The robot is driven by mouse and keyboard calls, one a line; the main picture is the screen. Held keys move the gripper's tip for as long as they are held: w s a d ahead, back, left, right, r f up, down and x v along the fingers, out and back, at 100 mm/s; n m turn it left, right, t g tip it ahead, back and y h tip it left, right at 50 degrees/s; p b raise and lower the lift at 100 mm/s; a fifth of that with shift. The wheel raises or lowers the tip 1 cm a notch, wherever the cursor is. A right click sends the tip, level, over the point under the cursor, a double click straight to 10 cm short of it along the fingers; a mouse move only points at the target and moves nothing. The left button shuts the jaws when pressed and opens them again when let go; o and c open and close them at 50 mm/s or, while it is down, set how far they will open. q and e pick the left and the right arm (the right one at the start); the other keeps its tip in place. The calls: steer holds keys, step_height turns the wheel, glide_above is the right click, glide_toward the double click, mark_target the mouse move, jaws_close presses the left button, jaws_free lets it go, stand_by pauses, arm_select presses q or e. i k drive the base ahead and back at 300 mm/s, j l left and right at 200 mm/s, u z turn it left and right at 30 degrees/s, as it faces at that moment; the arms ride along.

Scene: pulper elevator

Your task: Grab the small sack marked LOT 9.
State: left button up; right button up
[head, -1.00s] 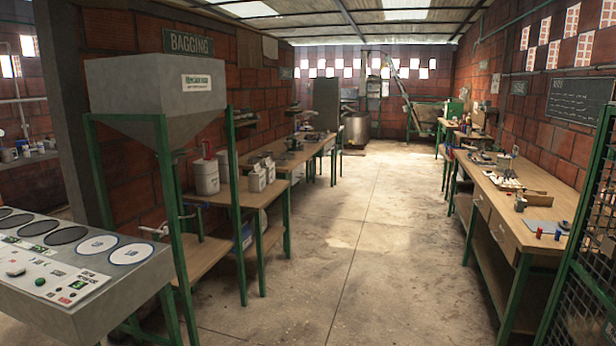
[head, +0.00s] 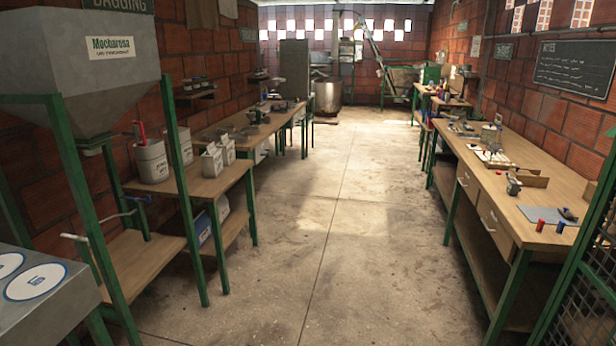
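Two small white bags with dark print, a nearer one (head: 212,161) and one behind it (head: 228,150), stand upright on the left wooden bench (head: 205,187). To their left on the same bench stand a larger pale container (head: 151,163) with a red item at its top and another pale container (head: 184,147), partly hidden by a green post. Their print is too small to read, so I cannot tell which thing is marked LOT 9. Neither of my grippers is in view.
A grey hopper (head: 85,75) on a green frame stands at the near left, above a grey panel (head: 45,310). A long workbench (head: 500,192) with tools runs along the right. A green mesh door (head: 590,275) is at the near right. The concrete floor (head: 335,215) between is clear.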

mark_target(227, 145)
steer(key=i, duration=3.65)
steer(key=i+u, duration=0.25)
steer(key=i, duration=0.2)
steer(key=i+l+u, duration=0.25)
steer(key=i, duration=0.2)
